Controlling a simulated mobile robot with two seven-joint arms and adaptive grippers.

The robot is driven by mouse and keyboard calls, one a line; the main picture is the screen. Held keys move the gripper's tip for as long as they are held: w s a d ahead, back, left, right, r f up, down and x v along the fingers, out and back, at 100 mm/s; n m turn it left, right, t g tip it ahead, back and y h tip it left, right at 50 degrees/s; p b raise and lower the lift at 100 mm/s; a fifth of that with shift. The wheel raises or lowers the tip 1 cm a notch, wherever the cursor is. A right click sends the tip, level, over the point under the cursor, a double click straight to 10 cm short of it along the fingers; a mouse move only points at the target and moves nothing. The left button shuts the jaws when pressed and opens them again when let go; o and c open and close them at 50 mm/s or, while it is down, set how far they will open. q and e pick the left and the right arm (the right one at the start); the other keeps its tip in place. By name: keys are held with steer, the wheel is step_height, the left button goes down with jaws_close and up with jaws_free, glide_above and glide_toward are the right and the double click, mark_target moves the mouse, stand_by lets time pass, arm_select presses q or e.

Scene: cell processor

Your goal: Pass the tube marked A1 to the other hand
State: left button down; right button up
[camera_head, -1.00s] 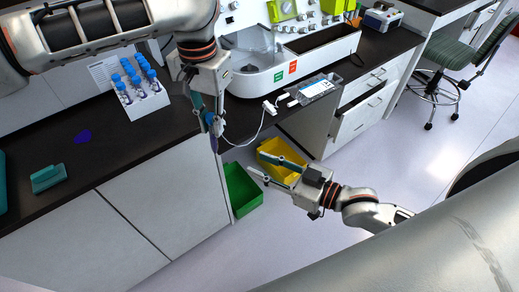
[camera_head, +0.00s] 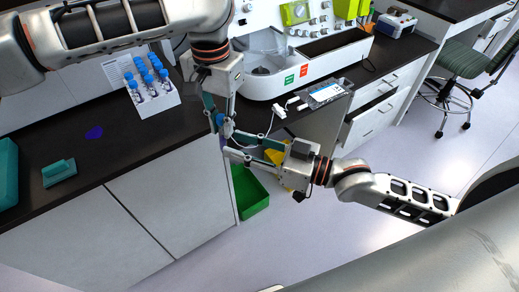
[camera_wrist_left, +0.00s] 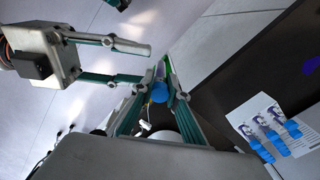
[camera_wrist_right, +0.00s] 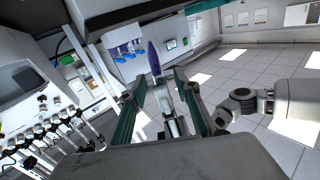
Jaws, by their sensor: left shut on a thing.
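My left gripper (camera_head: 221,124) is shut on a tube with a blue cap (camera_wrist_left: 159,92), above the gap beside the dark bench. The tube's purple lower end (camera_wrist_right: 154,62) shows in the right wrist view. Its marking cannot be read. My right gripper (camera_head: 234,143) is open, its fingers pointing left, close to the held tube. In the left wrist view the right gripper's fingertips (camera_wrist_left: 148,63) are apart, near the tube. Whether they touch it cannot be told.
The white processor (camera_head: 265,84) stands behind. A green bin (camera_head: 250,192) and a yellow bin (camera_head: 282,160) are below.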

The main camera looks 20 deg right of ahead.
mark_target(225, 141)
steer(key=shift+x, duration=2.75)
jaws_close()
arm_select(q)
steer(key=c, duration=1.9)
jaws_free()
steer(key=shift+r, duration=0.15)
